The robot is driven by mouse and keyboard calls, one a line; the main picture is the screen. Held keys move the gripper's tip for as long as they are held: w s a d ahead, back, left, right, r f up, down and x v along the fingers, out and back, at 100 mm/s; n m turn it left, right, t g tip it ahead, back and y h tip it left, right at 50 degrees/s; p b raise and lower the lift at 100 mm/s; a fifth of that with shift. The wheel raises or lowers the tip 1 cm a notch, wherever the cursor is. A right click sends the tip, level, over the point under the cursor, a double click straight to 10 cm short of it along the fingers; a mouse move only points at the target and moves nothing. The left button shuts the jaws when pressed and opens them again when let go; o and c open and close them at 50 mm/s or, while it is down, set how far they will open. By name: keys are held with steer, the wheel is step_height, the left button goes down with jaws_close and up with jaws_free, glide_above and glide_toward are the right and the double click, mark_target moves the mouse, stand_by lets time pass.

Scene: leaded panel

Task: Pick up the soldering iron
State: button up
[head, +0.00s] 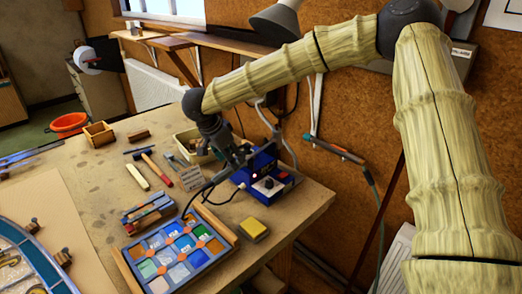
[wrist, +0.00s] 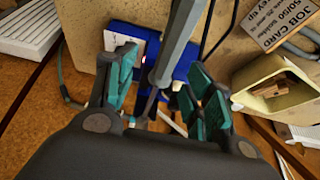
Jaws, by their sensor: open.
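My gripper (head: 236,156) is above the back of the bench, beside the blue soldering station (head: 266,181). In the wrist view my gripper (wrist: 160,84) is open, with green pads on both sides. A long grey shaft (wrist: 178,46), probably the soldering iron, runs down between the fingers, over the blue station (wrist: 122,36). I cannot tell whether it touches either finger. Its lower end is dark and partly hidden by my gripper. The iron is not clearly seen in the head view, where my arm and gripper crowd that spot.
A job card (head: 190,177) and a cream bin (head: 195,145) stand left of the station. A tray of coloured glass (head: 230,240) and a yellow sponge (head: 253,229) lie in front. A black cable (wrist: 209,28) loops nearby. The cork wall (head: 350,110) is close behind.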

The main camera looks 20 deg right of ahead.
steer(key=w+f, duration=0.2)
steer(key=f, duration=0.1)
steer(key=shift+w+d+f+p, duration=0.25)
steer(key=shift+w+d+p, duration=0.05)
steer(key=shift+w+p, duration=0.1)
steer(key=shift+s+d+f+p, duration=0.3)
steer(key=shift+d+f+p, duration=0.15)
steer(key=shift+f, duration=0.2)
steer(key=shift+s+d+f+p, duration=0.3)
steer(key=shift+d+f, duration=0.2)
steer(key=shift+f, duration=0.1)
steer(key=shift+w+f, duration=0.5)
steer(key=shift+f, duration=0.1)
steer(key=shift+s+r, duration=0.25)
steer(key=shift+s, duration=0.05)
steer(key=c, duration=0.6)
steer(key=shift+w, duration=0.1)
jaws_close()
